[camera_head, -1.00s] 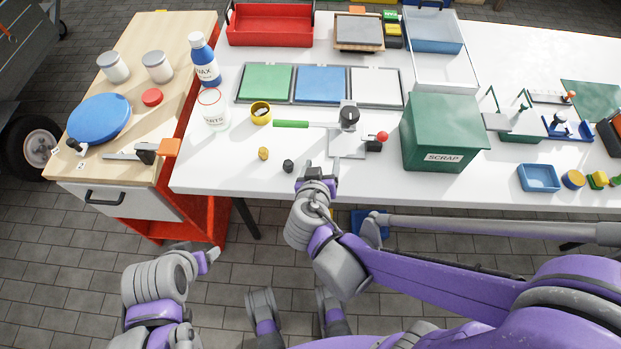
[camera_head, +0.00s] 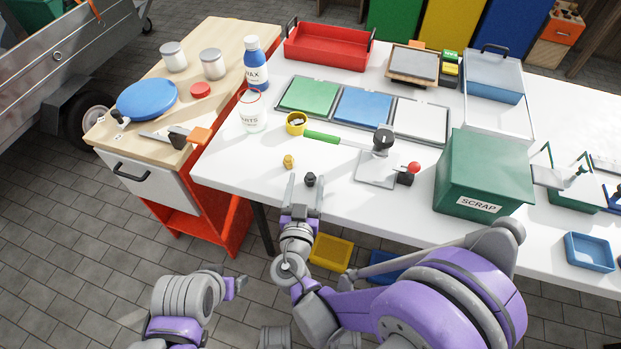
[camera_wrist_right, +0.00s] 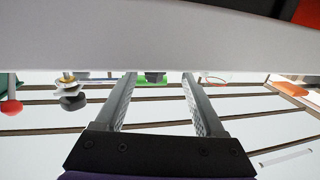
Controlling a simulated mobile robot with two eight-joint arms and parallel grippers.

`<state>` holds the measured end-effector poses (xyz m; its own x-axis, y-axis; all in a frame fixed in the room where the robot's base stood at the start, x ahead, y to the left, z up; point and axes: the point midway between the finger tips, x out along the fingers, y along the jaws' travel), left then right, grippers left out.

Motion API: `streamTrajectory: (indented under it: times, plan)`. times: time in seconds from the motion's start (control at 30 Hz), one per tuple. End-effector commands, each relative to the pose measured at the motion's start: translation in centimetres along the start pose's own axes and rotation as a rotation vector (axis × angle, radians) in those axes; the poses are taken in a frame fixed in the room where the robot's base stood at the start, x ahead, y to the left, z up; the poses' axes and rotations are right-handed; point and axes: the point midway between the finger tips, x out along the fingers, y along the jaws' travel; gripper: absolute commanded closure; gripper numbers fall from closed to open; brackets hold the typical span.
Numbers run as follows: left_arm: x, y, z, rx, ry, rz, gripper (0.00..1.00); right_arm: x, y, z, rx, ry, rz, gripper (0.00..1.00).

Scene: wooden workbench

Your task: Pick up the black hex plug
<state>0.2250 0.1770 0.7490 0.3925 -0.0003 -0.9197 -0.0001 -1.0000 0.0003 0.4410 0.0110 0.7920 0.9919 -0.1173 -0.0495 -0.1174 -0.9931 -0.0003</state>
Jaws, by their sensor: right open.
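The black hex plug (camera_head: 310,179) stands on the white workbench near its front edge, just right of a small yellow plug (camera_head: 289,161). My right gripper (camera_head: 305,188) is open at the front edge, its fingers pointing at the black plug. In the head view the plug shows between the fingertips; I cannot tell whether they touch it.
A yellow ring-shaped cup (camera_head: 297,124), a green-handled tool (camera_head: 322,137) and a grey fixture with a red knob (camera_head: 414,167) stand behind the plugs. The green scrap bin (camera_head: 480,180) is to the right. The bench front left of the plugs is clear.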

Motion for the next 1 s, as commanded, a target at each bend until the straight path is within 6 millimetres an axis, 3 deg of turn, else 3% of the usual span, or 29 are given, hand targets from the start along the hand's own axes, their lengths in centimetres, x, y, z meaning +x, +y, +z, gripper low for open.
streamTrajectory:
  times: [0.4,0.7,0.77,1.0]
  plan:
    - [0.3,0.0,0.1,0.0,-0.001,0.0,0.3,5.0,0.7,-0.2,-0.001,-0.001,0.002,0.29]
    - [0.3,0.0,0.1,0.0,-0.001,0.0,0.3,5.6,0.7,-0.3,-0.001,-0.001,0.0,0.29]
    - [0.3,0.0,0.1,0.0,-0.001,0.0,0.3,5.6,0.7,-0.3,-0.001,-0.001,0.0,0.36]
    - [0.3,0.0,0.1,0.0,-0.001,0.0,0.3,5.5,0.7,-0.3,-0.001,-0.001,0.0,0.79]
